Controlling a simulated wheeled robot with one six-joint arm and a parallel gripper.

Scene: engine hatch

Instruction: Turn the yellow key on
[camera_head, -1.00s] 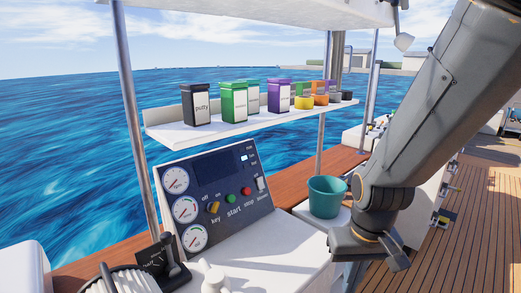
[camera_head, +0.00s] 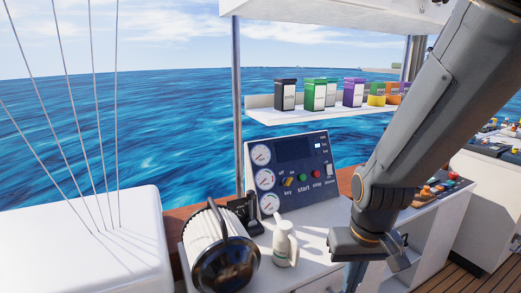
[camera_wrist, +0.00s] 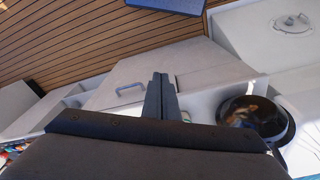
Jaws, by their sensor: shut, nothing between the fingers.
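The yellow key (camera_head: 287,181) sits low on the left part of the dark control panel (camera_head: 295,155), between the gauges and the green and red buttons. It is small; I cannot read its turn position for sure. Faint "off" and "on" marks stand above it. My gripper (camera_head: 353,276) hangs at the lower right in the head view, apart from the panel and lower than the key. In the wrist view its fingers (camera_wrist: 160,97) are together and empty. They point away from the panel, over a pale bench and deck; the key is not in that view.
A shelf (camera_head: 330,117) with several coloured boxes hangs above. A post (camera_head: 238,90) rises at its left.

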